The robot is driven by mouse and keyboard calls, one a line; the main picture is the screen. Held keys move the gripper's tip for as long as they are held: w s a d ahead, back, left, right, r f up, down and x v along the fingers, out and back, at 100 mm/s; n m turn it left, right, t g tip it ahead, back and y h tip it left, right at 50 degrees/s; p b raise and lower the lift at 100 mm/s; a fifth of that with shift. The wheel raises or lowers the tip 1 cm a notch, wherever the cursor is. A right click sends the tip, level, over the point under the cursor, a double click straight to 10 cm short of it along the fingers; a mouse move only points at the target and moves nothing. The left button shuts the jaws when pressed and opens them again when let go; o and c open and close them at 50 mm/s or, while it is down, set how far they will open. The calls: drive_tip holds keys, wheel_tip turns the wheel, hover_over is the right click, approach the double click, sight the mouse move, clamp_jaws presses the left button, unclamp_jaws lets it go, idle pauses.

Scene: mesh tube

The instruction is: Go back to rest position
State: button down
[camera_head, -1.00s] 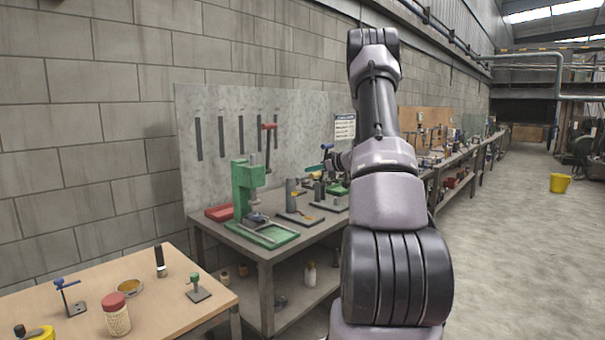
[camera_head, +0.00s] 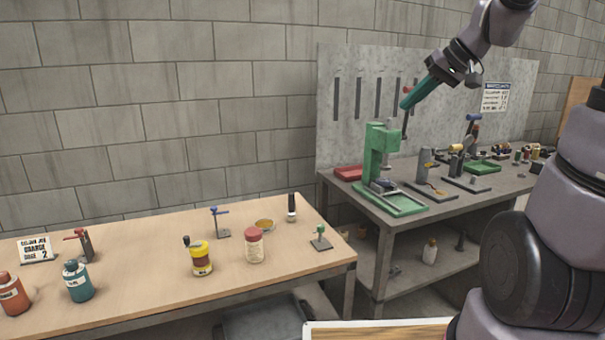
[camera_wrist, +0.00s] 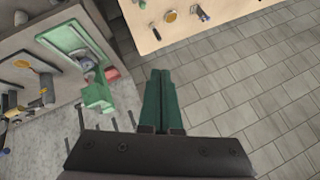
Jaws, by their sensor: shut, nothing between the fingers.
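My gripper (camera_head: 405,104) is raised in the head view, in front of the grey back panel and above the green press (camera_head: 380,158). Its green fingers are together and hold nothing. In the wrist view my gripper (camera_wrist: 160,72) also shows shut, its two fingers side by side. The press appears at the left of the wrist view (camera_wrist: 97,92), apart from the fingers. My arm reaches in from the right side of the head view.
A wooden table (camera_head: 150,285) holds a red-lidded jar (camera_head: 254,246), a yellow bottle (camera_head: 200,257), a teal bottle (camera_head: 78,281) and small tools. A grey workbench (camera_head: 345,190) carries the press, a red tray (camera_head: 349,173) and fixtures. A block wall stands behind.

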drive_tip(key=s+m+h, duration=0.4)
drive_tip(key=s+m, duration=0.1)
drive_tip(key=s, duration=1.2)
drive_tip(key=shift+a+f+t, duration=0.15)
drive_tip(key=shift+a+t, duration=0.05)
drive_tip(key=shift+t, duration=0.2)
drive_tip(key=c, duration=1.5)
unclamp_jaws()
drive_tip(key=shift+w, duration=0.1)
drive_tip(key=shift+c, duration=0.2)
